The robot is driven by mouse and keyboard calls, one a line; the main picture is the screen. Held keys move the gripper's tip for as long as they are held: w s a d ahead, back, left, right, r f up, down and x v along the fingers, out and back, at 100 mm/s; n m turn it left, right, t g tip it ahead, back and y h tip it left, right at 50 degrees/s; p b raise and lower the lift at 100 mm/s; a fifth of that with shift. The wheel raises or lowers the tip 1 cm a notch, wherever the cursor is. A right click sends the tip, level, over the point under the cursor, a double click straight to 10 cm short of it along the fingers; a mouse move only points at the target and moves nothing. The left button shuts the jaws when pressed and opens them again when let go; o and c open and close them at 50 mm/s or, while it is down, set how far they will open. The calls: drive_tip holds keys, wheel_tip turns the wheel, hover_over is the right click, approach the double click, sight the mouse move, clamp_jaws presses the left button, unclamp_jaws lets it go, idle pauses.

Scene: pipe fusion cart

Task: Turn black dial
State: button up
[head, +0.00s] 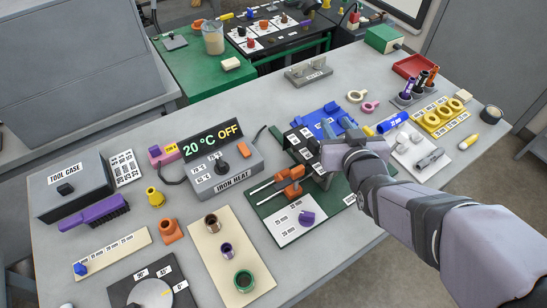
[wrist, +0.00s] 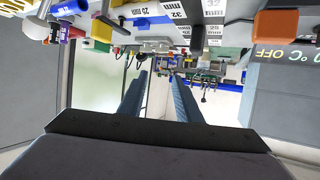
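The grey iron heat box (head: 254,173) stands left of the middle of the table in the head view. My gripper (head: 338,125) is over the table to the right of the box, apart from the dial. In the wrist view its two blue fingers (wrist: 160,78) are spread with nothing between them.
A blue fixture (head: 322,120) lies near my fingers. A grey tool case (head: 75,187) is at the left. A beige board with pipe fittings (head: 233,270) lies in front of the box.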

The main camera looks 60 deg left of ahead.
drive_tip(key=s+a+f+n+g+y+b, duration=0.1)
drive_tip(key=s+a+f+g, duration=0.15)
drive_tip(key=s, duration=0.45)
drive_tip(key=s+a+f+n+g, duration=0.1)
drive_tip(key=s+a+f+n, duration=0.15)
drive_tip(key=s, duration=0.35)
drive_tip(key=n+g+b, duration=0.1)
drive_tip(key=n+g, duration=0.1)
drive_tip(key=g, duration=0.1)
approach(221, 164)
drive_tip(key=x, duration=0.4)
drive_tip(key=shift+p+x, duration=0.8)
drive_tip(key=shift+x, duration=2.7)
drive_tip(key=shift+c, duration=0.3)
clamp_jaws()
